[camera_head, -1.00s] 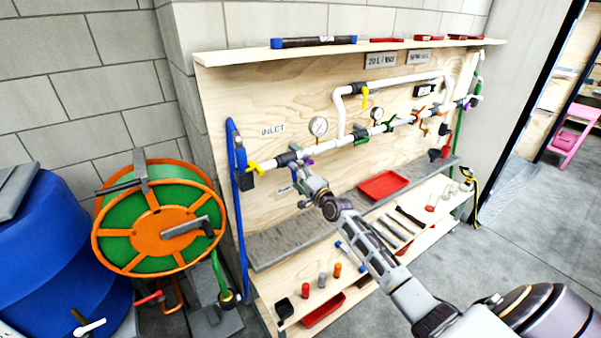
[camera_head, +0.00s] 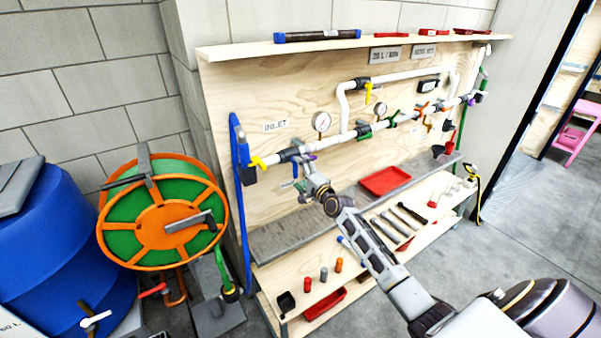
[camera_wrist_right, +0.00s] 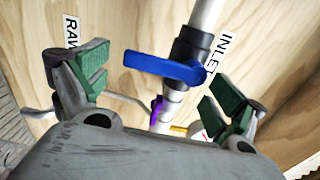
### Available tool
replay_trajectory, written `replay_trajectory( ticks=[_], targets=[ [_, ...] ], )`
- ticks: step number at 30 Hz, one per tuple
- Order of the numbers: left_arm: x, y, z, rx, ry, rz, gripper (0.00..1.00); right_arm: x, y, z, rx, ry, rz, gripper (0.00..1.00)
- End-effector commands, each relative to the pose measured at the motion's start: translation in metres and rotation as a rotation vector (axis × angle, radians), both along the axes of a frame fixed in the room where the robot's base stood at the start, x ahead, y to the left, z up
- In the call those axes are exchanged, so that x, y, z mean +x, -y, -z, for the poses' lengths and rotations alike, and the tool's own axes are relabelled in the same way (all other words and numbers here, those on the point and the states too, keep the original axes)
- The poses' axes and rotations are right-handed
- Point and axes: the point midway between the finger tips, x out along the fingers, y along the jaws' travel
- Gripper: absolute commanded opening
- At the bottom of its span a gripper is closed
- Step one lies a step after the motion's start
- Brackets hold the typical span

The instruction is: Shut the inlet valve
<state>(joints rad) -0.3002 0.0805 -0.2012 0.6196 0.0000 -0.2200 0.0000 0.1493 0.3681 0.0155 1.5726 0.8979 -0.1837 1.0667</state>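A white pipe (camera_head: 318,148) runs across the plywood panel below the INLET label (camera_head: 275,126). Near its left part is a dark valve body (camera_wrist_right: 193,47) with a blue lever (camera_wrist_right: 163,66). In the right wrist view the lever lies crosswise to the pipe; the lever also shows in the head view (camera_head: 296,170), partly hidden. My right gripper (camera_head: 309,174) is in front of this valve. In the right wrist view my right gripper (camera_wrist_right: 156,78) is open, its green-padded fingers on either side of the lever, with no clear contact. My left gripper is out of view.
A yellow lever (camera_head: 257,162) and blue hose (camera_head: 240,200) are left of the valve. A pressure gauge (camera_head: 321,121) is right. Below are a grey ledge (camera_head: 290,232), a red tray (camera_head: 385,181) and a shelf with tools. An orange-green hose reel (camera_head: 165,215) stands left.

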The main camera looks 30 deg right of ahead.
Motion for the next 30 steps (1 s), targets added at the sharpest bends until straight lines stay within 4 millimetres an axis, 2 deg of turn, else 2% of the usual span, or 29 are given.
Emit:
replay_trajectory(
  ticks=[17,30],
  targets=[
    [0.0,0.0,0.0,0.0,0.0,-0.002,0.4,-0.004,0.001,-0.001,-0.005,0.002,0.0,1.0],
    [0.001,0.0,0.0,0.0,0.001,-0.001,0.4,-0.034,0.003,0.0,-0.004,0.001,0.0,1.0]
  ],
)
